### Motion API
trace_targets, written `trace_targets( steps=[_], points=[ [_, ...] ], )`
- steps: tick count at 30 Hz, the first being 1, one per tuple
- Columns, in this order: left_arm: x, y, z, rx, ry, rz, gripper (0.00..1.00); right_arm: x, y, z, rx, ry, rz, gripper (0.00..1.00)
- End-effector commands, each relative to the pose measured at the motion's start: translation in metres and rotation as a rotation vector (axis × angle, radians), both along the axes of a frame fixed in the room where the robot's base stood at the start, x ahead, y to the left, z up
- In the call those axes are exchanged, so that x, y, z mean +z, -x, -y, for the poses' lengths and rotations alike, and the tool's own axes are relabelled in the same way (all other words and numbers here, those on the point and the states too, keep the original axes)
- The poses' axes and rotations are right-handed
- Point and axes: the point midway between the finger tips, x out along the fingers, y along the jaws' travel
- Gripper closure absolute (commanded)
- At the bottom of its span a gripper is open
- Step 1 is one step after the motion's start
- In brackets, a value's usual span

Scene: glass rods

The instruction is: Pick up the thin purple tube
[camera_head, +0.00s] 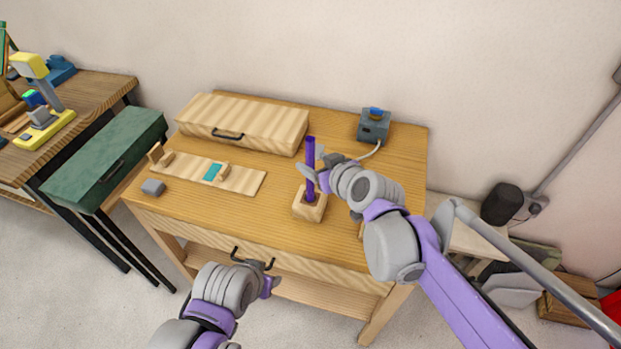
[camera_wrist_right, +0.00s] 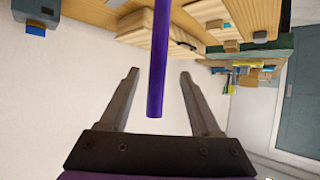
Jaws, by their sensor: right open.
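The thin purple tube (camera_head: 310,160) stands upright in a small wooden block (camera_head: 308,207) on the wooden table (camera_head: 330,113). My right gripper (camera_head: 314,164) is at the tube, around its middle height in the head view. In the right wrist view the tube (camera_wrist_right: 158,60) runs between the two open fingers of the right gripper (camera_wrist_right: 160,85), with no clear contact on either side. My left gripper (camera_head: 258,272) is low in front of the table's front edge, away from the tube; its finger opening is not clear.
A wooden box (camera_head: 240,120) with a black handle sits at the table's back left. A wooden board (camera_head: 240,180) with a teal patch and a grey block (camera_head: 153,187) lie at left. A grey device (camera_head: 373,126) with a blue top and cable stands at back right.

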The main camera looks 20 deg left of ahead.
Motion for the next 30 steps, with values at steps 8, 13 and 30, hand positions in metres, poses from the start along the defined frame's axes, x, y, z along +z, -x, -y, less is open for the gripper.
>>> trace_targets(
  steps=[8,13,30],
  points=[
    [0.000,0.000,0.000,0.000,0.000,0.000,0.50,-0.018,-0.023,-0.018,0.000,-0.001,-0.001,0.36],
    [0.000,0.000,0.000,0.000,0.000,0.000,0.50,-0.020,-0.025,-0.020,0.001,0.000,0.000,0.36],
    [0.000,0.000,0.000,0.000,0.000,0.000,0.50,-0.019,-0.025,-0.019,0.000,-0.001,-0.001,1.00]
  ],
)
